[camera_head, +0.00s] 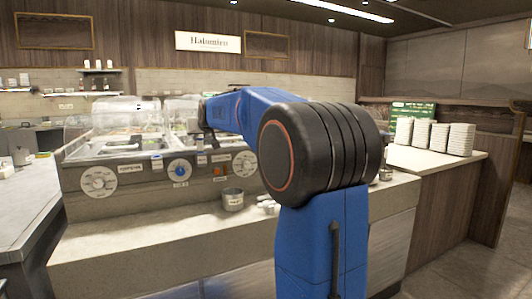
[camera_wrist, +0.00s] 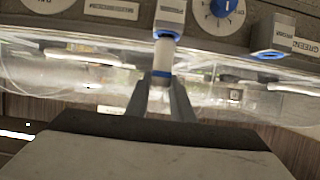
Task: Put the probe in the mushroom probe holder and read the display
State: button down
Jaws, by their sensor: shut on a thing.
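In the wrist view my gripper (camera_wrist: 161,88) is shut on the white probe (camera_wrist: 162,55), which has blue bands. The probe's far end meets a grey labelled holder (camera_wrist: 171,14) on the panel in this view; I cannot tell how far it is inside. The holder's label is too blurred to read, so I cannot confirm it is the mushroom one. A second grey holder (camera_wrist: 273,35) sits to the right. In the head view my arm reaches over the counter toward the panel and hides much of that area. A small orange-lit display (camera_head: 219,171) shows there, unreadable.
Clear covers (camera_head: 125,117) stand above the wells. A metal cup (camera_head: 233,199) stands on the front ledge. White stacks (camera_head: 461,139) stand on the right counter. The ledge's left part is clear.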

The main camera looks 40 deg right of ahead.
jog(key=shift+r, duration=0.15)
dwell(0.4)
jog(key=shift+r, duration=3.6)
jog(key=shift+s, duration=0.1)
